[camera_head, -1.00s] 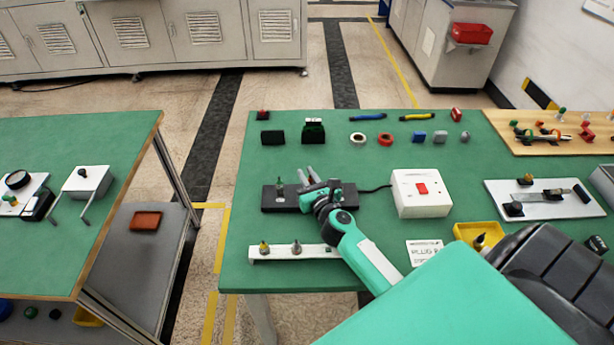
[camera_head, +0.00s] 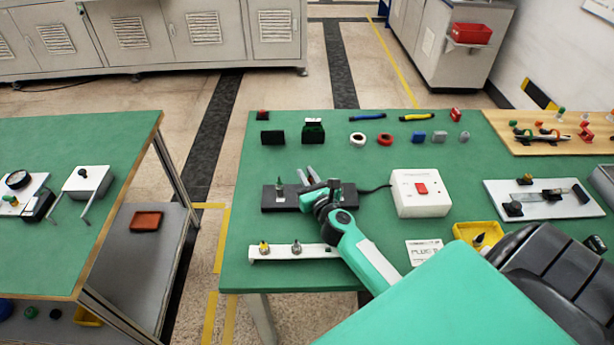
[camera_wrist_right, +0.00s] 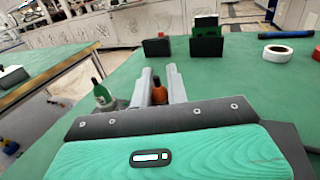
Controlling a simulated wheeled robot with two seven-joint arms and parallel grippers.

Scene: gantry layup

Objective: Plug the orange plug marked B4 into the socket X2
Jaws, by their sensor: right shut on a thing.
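My right gripper (camera_head: 309,175) is over the dark socket strip (camera_head: 270,199) on the green table. In the right wrist view its two grey fingers (camera_wrist_right: 160,83) are shut on an orange plug (camera_wrist_right: 159,92), of which the rounded upper part shows between them. The plug's marking and lower end are hidden. I cannot read any socket label, so X2 is not identifiable. My left gripper is not in view.
A white strip (camera_head: 315,251) with a yellow-topped plug (camera_head: 263,248) and a grey plug (camera_head: 296,247) lies in front. A white box with a red switch (camera_head: 421,188) stands right, cable leading toward the strip. Dark blocks (camera_head: 272,138) and tape rolls (camera_head: 358,138) lie behind.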

